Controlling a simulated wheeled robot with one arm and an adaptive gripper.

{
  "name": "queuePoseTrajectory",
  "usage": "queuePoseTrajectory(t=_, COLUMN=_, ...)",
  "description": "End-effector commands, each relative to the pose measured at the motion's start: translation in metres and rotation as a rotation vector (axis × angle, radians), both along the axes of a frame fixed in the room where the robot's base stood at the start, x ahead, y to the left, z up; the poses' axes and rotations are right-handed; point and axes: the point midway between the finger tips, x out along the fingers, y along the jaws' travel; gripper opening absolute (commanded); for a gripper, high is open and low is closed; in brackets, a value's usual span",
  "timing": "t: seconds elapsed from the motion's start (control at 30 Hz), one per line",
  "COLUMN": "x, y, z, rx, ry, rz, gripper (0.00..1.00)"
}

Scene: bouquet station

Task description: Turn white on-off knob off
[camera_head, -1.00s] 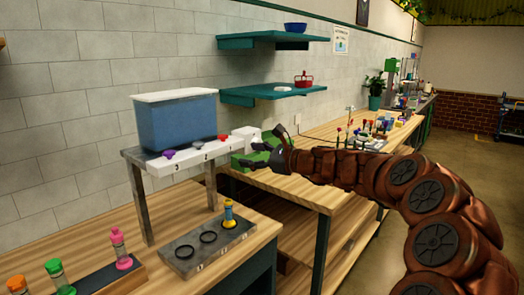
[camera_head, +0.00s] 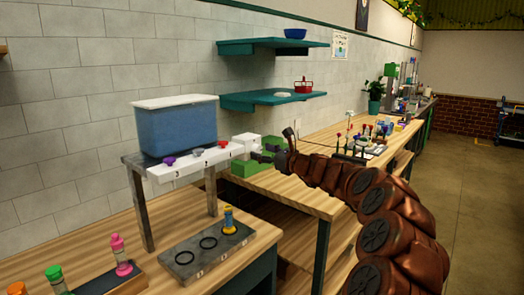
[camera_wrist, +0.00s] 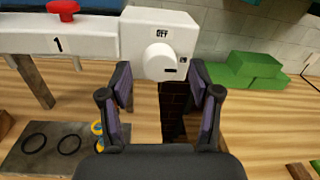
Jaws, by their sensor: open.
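The white on-off knob (camera_wrist: 158,62) sits on the front of a white box (camera_wrist: 133,30) in the wrist view. The box has an "OFF" label above the knob and a small dark mark to its right. A dark slot shows on the knob's right side, toward that mark. The box also shows in the head view (camera_head: 245,144), where the knob cannot be made out. My gripper (camera_wrist: 158,92) is open, its two purple-padded fingers apart and empty. In the wrist picture the fingertips are just below the knob, one on each side; contact is not visible. In the head view my gripper (camera_head: 274,154) is beside the box.
A white valve bar with purple, grey and red (camera_head: 223,143) knobs runs left of the box, under a blue tank (camera_head: 178,128). Green blocks (camera_head: 250,168) lie beside the box. A grey ring plate (camera_head: 190,255) is on the lower bench.

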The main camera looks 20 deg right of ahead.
Motion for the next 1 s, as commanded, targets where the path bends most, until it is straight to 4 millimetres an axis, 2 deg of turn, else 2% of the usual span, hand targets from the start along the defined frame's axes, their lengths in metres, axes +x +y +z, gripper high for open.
queuePoseTrajectory(t=0.43, x=0.0067, y=0.0036, z=0.0014, rx=-0.001, ry=-0.003, rz=0.0, gripper=0.63)
queuePoseTrajectory(t=1.0, x=0.0066, y=0.0036, z=0.001, rx=0.0, ry=-0.001, rz=0.0, gripper=0.04)
